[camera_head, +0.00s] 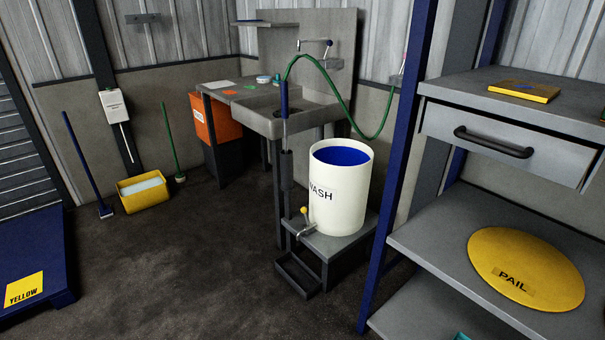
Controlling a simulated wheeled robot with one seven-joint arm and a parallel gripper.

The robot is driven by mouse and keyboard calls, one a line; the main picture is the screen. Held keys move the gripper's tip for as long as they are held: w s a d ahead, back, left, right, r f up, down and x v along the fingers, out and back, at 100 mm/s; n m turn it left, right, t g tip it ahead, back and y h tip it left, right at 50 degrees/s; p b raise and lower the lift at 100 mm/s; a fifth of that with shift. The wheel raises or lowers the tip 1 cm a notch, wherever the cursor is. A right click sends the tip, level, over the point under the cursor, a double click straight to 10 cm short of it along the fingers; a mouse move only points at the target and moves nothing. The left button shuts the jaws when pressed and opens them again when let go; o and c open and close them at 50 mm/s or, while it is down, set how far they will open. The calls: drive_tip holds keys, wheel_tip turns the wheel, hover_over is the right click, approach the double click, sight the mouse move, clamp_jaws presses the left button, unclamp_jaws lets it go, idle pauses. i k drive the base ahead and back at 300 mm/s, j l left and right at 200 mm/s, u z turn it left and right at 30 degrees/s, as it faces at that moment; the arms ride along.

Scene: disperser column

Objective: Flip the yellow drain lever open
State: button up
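A white drum (339,190) labelled "WASH" with blue inside stands upright on a low grey stand (340,243), right of centre. A small yellow-knobbed lever (304,211) stands up at the drum's lower left side. Below it is a small metal tap (304,231). The lever looks roughly upright, but it is too small to tell its exact setting. A dark drip tray (298,275) sits on the floor below the tap. My gripper is not in view.
A grey shelf unit with a blue post (398,165) and drawer (500,145) stands at the right, close to the drum. A sink bench (290,118) is behind. A yellow bucket (143,201) and brooms stand at the left. The floor (200,265) left of the drum is clear.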

sight(304, 210)
drive_tip(key=i+u, duration=0.15)
drive_tip(key=i, duration=0.35)
drive_tip(key=i+l+u, duration=0.15)
drive_tip(key=i, duration=0.35)
drive_tip(key=i+j, duration=0.45)
drive_tip(key=i+j+z, duration=0.15)
drive_tip(key=i+j, duration=0.7)
drive_tip(key=j, duration=0.2)
drive_tip(key=i+j+z, duration=0.1)
drive_tip(key=i+j, duration=0.3)
drive_tip(key=j, duration=0.15)
